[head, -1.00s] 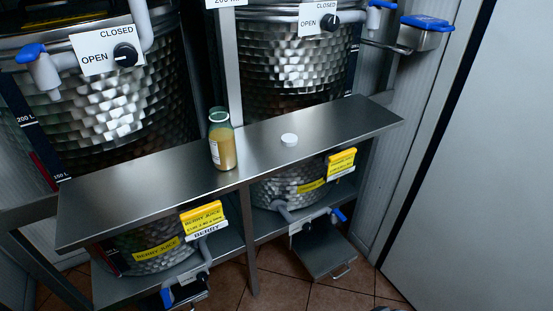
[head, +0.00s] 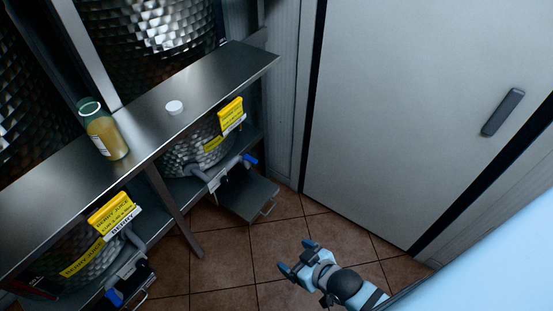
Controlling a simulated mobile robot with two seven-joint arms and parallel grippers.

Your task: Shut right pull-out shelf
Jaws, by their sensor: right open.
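The right pull-out shelf (head: 245,193) is a flat grey metal tray with a wire handle (head: 268,207) at its front. It sticks out from under the right-hand tank (head: 190,155), below the tank's tap (head: 247,160). My right gripper (head: 298,257) is open and empty. It shows low in the head view, to the right of and below the shelf, apart from it and over the tiled floor. My left gripper is not in the head view.
A steel counter (head: 140,130) runs above the shelf and holds a juice jar (head: 105,135) and a white lid (head: 174,107). A counter leg (head: 172,208) stands left of the shelf. A white door (head: 410,110) is at right. Tiled floor (head: 225,245) lies clear in front.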

